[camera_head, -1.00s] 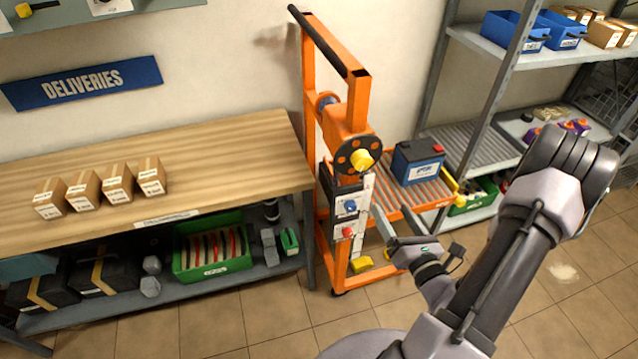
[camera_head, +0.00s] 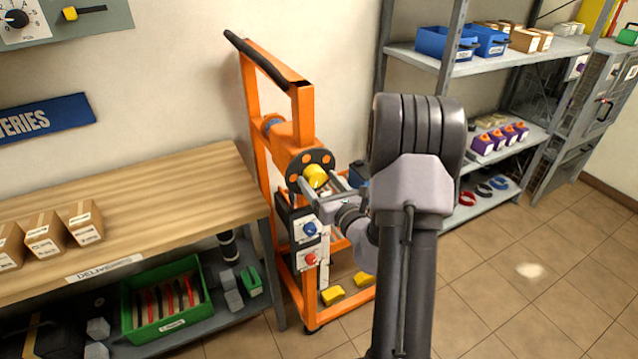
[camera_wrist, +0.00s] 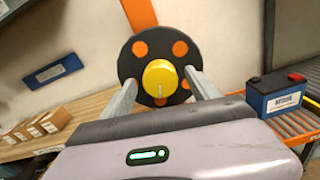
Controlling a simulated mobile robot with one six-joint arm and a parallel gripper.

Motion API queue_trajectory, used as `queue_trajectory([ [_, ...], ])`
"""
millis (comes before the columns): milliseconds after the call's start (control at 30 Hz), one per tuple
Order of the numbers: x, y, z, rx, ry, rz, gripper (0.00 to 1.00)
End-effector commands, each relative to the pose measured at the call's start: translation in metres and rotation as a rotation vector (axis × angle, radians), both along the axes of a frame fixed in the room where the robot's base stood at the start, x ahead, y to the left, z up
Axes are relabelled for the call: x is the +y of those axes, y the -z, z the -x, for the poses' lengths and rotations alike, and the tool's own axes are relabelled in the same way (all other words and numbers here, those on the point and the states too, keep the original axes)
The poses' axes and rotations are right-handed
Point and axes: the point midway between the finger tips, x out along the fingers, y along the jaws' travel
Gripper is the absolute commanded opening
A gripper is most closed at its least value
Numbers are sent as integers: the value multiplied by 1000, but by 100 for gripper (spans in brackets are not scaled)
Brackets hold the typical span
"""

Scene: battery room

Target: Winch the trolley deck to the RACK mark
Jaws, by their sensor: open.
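The orange trolley (camera_head: 304,108) stands at the right end of the wooden bench. Its winch wheel is a black disc (camera_head: 296,171) with orange spots and a yellow knob (camera_head: 315,176) at its centre; in the wrist view the knob (camera_wrist: 160,79) faces me. My gripper (camera_head: 325,182) is open at the knob, with one finger on each side of it in the wrist view (camera_wrist: 164,85). I cannot tell whether the fingers touch it. A blue battery (camera_wrist: 284,92) sits on the roller deck (camera_wrist: 290,122). A panel with a blue knob (camera_head: 310,229) and a red knob (camera_head: 311,259) is below the wheel. The RACK mark is not readable.
The wooden bench (camera_head: 150,215) with cartons stands left, a green crate (camera_head: 165,335) on its lower shelf. A grey rack (camera_head: 545,55) with blue bins stands behind right. Yellow pedals (camera_head: 333,295) are low on the trolley. The tiled floor (camera_head: 500,290) at right is open.

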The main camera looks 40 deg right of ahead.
Motion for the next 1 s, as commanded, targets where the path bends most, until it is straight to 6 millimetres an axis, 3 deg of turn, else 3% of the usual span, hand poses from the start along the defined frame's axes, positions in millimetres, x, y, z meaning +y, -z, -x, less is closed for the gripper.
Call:
queue_trajectory([
  [300,-1,0,-5,1,0,0,70],
  [633,-1,1,-5,1,-1,0,7],
  [1000,-1,-1,-5,-17,0,-79,7],
])
